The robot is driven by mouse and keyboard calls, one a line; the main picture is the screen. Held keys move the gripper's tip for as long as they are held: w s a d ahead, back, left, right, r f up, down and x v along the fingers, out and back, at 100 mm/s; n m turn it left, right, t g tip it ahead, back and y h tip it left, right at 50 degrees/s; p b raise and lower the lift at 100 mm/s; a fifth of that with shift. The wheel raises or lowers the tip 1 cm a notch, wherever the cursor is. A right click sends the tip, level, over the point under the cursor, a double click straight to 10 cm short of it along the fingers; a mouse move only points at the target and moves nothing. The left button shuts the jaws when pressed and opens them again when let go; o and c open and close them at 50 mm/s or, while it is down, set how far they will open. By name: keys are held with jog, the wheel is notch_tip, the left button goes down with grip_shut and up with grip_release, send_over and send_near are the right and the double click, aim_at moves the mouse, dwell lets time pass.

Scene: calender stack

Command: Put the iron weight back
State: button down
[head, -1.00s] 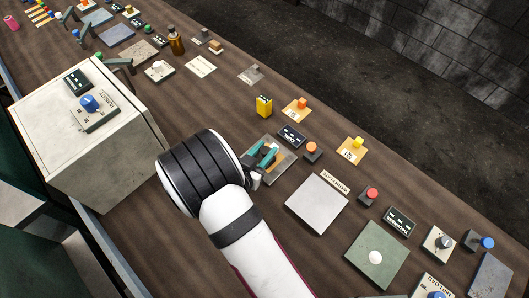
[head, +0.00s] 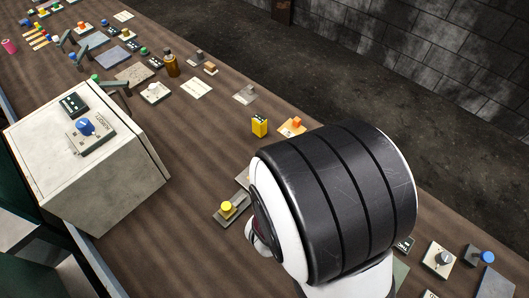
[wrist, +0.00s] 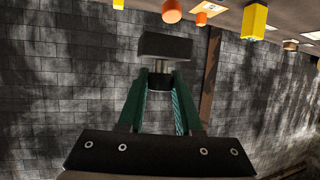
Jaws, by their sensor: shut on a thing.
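In the wrist view my gripper (wrist: 161,84) has two green fingers shut on the dark lower end of a piece with a short metal neck and a wide dark block. I take this piece to be the iron weight (wrist: 166,47). It is held off the bench, with the grey wall behind it. In the head view my thick black-and-white arm hides the fingers and the weight. Which spot on the bench is the weight's own place cannot be told.
A large pale cabinet (head: 130,190) stands left. Bare bench lies between. My arm hides much of the right side.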

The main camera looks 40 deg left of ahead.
jog(key=a+f+n+g+y, duration=0.15)
jog(key=a+n+y, duration=0.3)
jog(key=a, duration=1.15)
jog(key=shift+g+y, duration=0.25)
jog(key=shift+g, duration=0.1)
jog(key=s+a+f, duration=0.2)
jog(key=a, duration=0.1)
jog(key=s+a+f, duration=0.1)
jog(key=a+f, duration=0.1)
jog(key=a, duration=0.1)
jog(key=s+a+f, duration=0.2)
jog(key=a, duration=0.1)
jog(key=shift+s+a+f, duration=0.3)
jog(key=shift+a, duration=0.1)
notch_tip(320, 180, down, 3)
jog(key=shift+f, duration=0.45)
jog(key=shift+f, duration=0.15)
jog(key=c, duration=0.6)
grip_release()
